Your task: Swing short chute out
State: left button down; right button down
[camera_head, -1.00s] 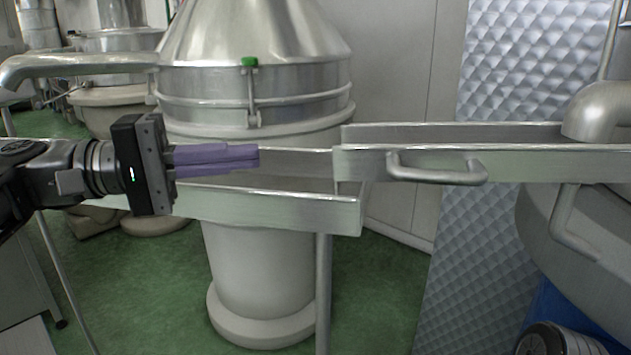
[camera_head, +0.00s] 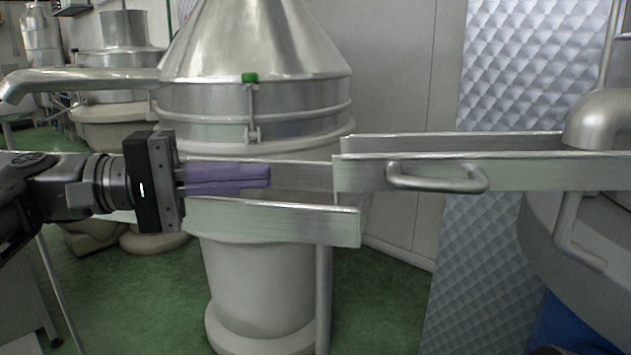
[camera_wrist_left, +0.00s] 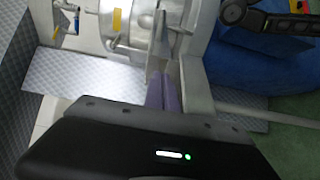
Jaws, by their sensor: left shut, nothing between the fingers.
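A straight metal chute with a bar handle (camera_head: 437,178) runs in from the right; its open end meets a lower metal trough (camera_head: 300,220) on a post. I cannot tell from the picture which of the two is the short chute. My left gripper (camera_head: 268,180) comes in from the left, its purple fingers shut and empty. They point right and overlap the trough's channel in the picture, left of the chute's end and apart from the handle. In the left wrist view the fingers (camera_wrist_left: 163,92) point towards metal trough walls. My right gripper is not in view.
A large steel vessel (camera_head: 255,95) with a conical top stands behind the trough. A rounded metal machine (camera_head: 580,240) stands at the right. A dimpled metal panel (camera_head: 480,240) is behind the chute. Green floor (camera_head: 385,300) shows below.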

pick_arm(q)
jog(key=shift+x, duration=4.2)
jog(key=shift+s+f, duration=0.1)
